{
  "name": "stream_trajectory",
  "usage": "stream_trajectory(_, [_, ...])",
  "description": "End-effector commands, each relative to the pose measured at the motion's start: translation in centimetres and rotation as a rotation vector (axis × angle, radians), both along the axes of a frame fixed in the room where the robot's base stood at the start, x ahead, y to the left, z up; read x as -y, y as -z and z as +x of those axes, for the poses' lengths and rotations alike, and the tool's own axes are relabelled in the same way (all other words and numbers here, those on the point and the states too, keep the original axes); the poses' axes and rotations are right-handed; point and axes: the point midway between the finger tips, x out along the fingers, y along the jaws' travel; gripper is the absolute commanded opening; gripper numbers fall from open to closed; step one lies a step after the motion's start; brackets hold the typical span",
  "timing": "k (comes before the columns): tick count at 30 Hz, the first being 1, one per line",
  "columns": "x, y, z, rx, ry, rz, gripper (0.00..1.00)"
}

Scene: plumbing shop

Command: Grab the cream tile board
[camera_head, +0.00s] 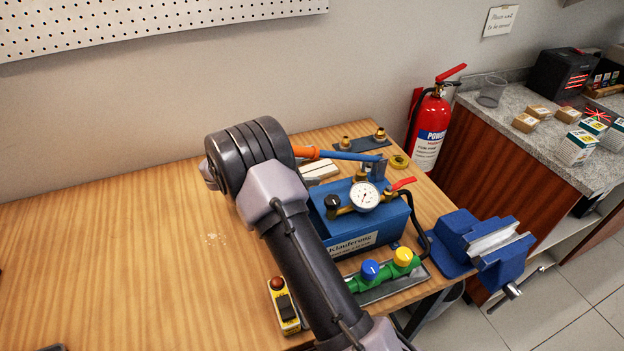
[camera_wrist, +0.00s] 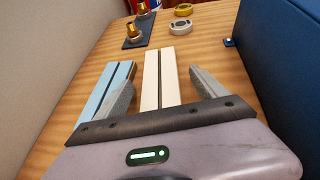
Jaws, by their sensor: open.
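The cream tile board (camera_wrist: 151,80) is a long pale board with a dark lengthwise groove, lying on the wooden bench in the wrist view. In the head view a pale board (camera_head: 318,169) shows beside my arm, partly covered. My gripper (camera_wrist: 162,72) is open, with one finger on each side of the cream board and a gap to it on both sides. A light blue board (camera_wrist: 97,98) with a similar groove lies to the left, close against my left finger. The near end of the cream board is hidden behind my gripper body. In the head view my arm hides the gripper.
A blue case (camera_head: 362,222) with a gauge stands right of the boards. A wall rises at left in the wrist view. A vise (camera_head: 480,245) sits at the bench's right edge. The bench's left side is mostly clear.

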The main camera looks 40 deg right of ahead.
Motion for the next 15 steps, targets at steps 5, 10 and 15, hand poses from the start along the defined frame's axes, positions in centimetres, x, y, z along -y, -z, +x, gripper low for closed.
stream_trajectory(5, [2.1, 1.3, -0.1, 0.0, 0.0, 0.0, 0.81])
stream_trajectory(10, [2.0, 1.0, -0.1, 0.0, 0.0, 0.0, 0.74])
stream_trajectory(15, [2.0, 1.1, -0.1, 0.0, 0.0, 0.0, 0.4])
